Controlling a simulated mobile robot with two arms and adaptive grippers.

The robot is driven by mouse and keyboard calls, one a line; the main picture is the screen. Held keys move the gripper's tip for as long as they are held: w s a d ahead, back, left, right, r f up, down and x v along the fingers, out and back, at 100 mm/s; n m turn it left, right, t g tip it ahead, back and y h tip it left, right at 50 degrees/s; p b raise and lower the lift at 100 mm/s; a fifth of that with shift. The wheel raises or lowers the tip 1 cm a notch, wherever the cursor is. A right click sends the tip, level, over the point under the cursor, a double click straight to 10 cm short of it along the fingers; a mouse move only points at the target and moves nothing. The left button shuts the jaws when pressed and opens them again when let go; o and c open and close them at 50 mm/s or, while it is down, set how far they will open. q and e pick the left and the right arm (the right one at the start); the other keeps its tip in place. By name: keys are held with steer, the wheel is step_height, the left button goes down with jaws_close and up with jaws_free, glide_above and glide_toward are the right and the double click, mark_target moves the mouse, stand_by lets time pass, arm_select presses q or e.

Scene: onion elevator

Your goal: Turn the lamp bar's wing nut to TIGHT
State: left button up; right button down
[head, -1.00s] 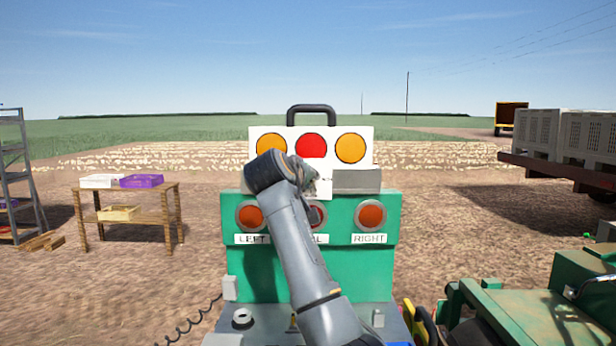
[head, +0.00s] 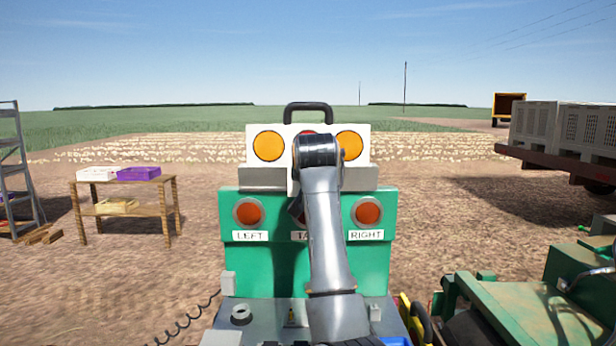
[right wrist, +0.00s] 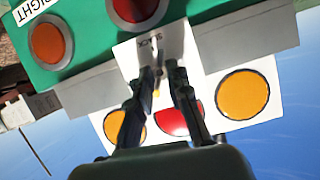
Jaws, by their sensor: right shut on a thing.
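The lamp bar (head: 287,161) is a white panel with a black handle on top, two orange lamps and a red lamp. It stands upright above the green lamp board (head: 260,265) with its LEFT and RIGHT labels. My right arm covers its middle in the head view. In the right wrist view, my right gripper (right wrist: 163,70) is at the white middle strip of the lamp bar (right wrist: 205,75), its two fingers close together and shut on the wing nut. The fingers mostly hide the nut, so its turn and any TIGHT mark cannot be read. My left gripper is not in view.
Red lamps (head: 249,212) flank the covered middle label. A grey deck (head: 265,315) with a coiled cable lies below. Green machinery (head: 515,310) stands at right. A wooden table (head: 128,183) with crates stands at left, a trailer with crates (head: 585,135) at right.

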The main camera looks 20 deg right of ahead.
steer(key=m+t+y, duration=0.1)
steer(key=m, duration=0.2)
steer(key=m+t+y, duration=0.1)
steer(key=m+y, duration=0.1)
steer(key=m, duration=0.1)
steer(key=d+m+t+y, duration=0.1)
steer(key=m, duration=0.2)
steer(key=shift+s+f+y+b, duration=0.1)
steer(key=shift+f+y+b, duration=0.05)
steer(key=shift+y+b, duration=0.2)
stand_by(0.5)
steer(key=c, duration=1.5)
jaws_free()
steer(key=shift+o, duration=1.1)
steer(key=shift+f, duration=0.1)
steer(key=s+r, duration=0.1)
steer(key=s, duration=1)
steer(key=shift+s+d+r, duration=0.3)
steer(key=shift+s+d, duration=0.05)
steer(key=shift+d, duration=0.1)
